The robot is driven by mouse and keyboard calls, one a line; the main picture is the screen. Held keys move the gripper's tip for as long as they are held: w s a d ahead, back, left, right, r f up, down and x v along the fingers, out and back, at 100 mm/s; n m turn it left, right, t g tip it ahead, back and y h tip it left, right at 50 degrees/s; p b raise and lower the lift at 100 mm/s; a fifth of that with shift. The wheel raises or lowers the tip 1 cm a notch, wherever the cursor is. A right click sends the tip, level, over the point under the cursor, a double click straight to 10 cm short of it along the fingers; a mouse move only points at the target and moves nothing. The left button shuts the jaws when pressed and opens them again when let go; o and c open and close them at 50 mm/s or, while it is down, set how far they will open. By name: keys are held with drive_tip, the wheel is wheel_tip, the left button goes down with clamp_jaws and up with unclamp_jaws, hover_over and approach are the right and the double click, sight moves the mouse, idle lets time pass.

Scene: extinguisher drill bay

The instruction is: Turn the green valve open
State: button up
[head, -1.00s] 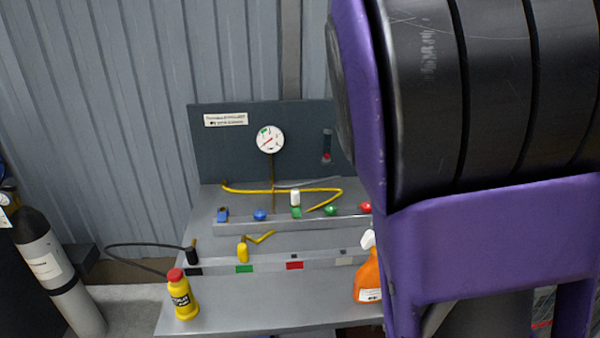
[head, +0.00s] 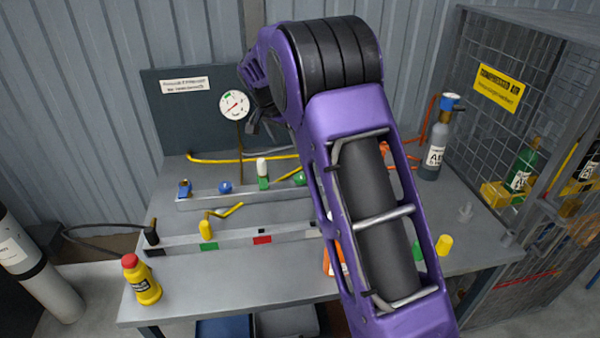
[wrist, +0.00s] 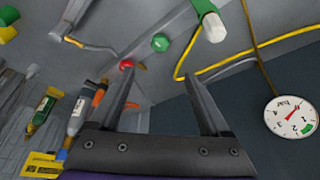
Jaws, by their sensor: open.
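A round green knob (head: 300,178) sits on the rail of the bench, partly beside my arm. It also shows in the wrist view (wrist: 160,42), beyond and between my fingers. Left of it in the head view stands a green fitting with a white top (head: 263,172), which also shows in the wrist view (wrist: 212,28). I cannot tell from its look which of the two is the green valve. My gripper (wrist: 162,78) is open and empty, its two fingers spread apart and not touching either. In the head view it is dark and partly hidden behind my arm, near the back panel.
A pressure gauge (head: 234,105) is on the dark back panel. A blue knob (head: 225,187) and a yellow pipe (head: 220,159) are near the rail. A red knob (wrist: 126,65) is by one finger. A grey bottle (head: 435,150) and wire cage (head: 540,60) stand right.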

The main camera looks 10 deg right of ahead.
sight(300, 176)
drive_tip(key=x, duration=1.5)
drive_tip(key=shift+d+f, duration=0.1)
drive_tip(key=shift+f, duration=0.3)
clamp_jaws()
